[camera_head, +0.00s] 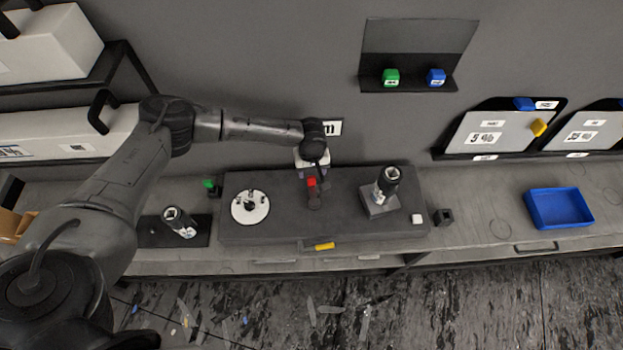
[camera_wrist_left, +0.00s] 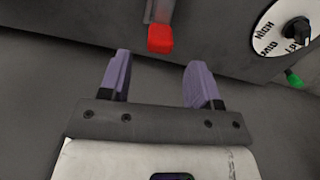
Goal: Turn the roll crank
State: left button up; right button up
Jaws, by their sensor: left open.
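A red-tipped dark lever (camera_head: 311,184), which looks like the crank, sits at the middle of the dark grey machine top (camera_head: 345,197). Its red tip (camera_wrist_left: 160,38) shows in the left wrist view, just beyond the fingertips and roughly between them. My left gripper (camera_wrist_left: 158,66) has two purple fingers, spread open with nothing between them. In the head view my left gripper (camera_head: 312,171) is at the back edge of the machine, close behind the red tip, partly hidden by my wrist. Contact with the lever is not visible. My right gripper is not in view.
A white labelled dial (camera_head: 250,207) is left of the lever; it also shows in the wrist view (camera_wrist_left: 272,40). A dark cylinder on a block (camera_head: 380,201) stands to the right. A green knob (camera_head: 209,183) is at the machine's left end. A blue tray (camera_head: 558,222) lies far right.

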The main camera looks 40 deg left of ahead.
aim_at(312, 177)
pick_arm(q)
jog(key=shift+f, duration=3.2)
grip_shut()
